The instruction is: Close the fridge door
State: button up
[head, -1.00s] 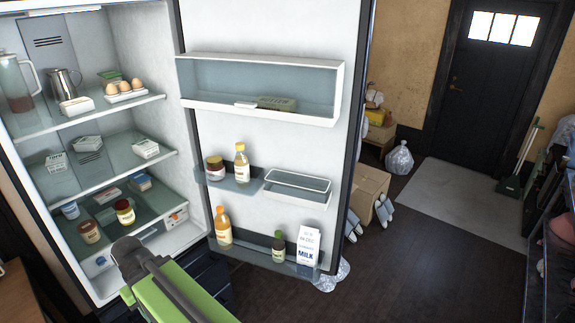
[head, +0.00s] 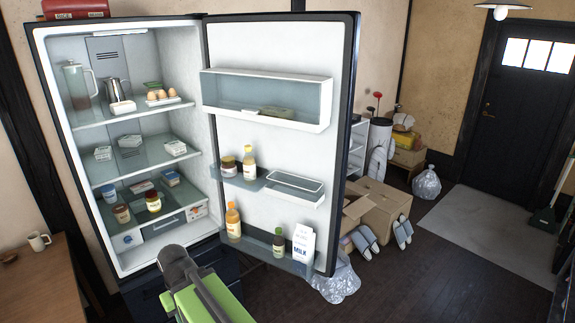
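The fridge (head: 52,118) stands at the left with its compartment open to view. Its door (head: 270,160) is wide open, swung out to the right on the hinge beside the compartment. The door's inner side faces me and carries a milk carton (head: 303,243), bottles and jars on its shelves. My green and dark arm (head: 200,290) rises from the bottom edge, in front of the fridge's lower part. My gripper's fingertips cannot be made out, so I cannot tell whether it is open or shut.
Cardboard boxes (head: 378,208), slippers (head: 366,243) and a clear plastic bag (head: 338,285) sit behind and right of the door. A wooden table (head: 40,280) with a mug (head: 38,241) is at the lower left. Dark floor (head: 450,275) is clear at the right.

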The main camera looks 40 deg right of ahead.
aim_at(321, 49)
jog(key=z, duration=2.8)
jog(key=i, duration=4.3)
jog(key=z, duration=4.75)
jog(key=i, duration=0.15)
jog(key=z, duration=2.9)
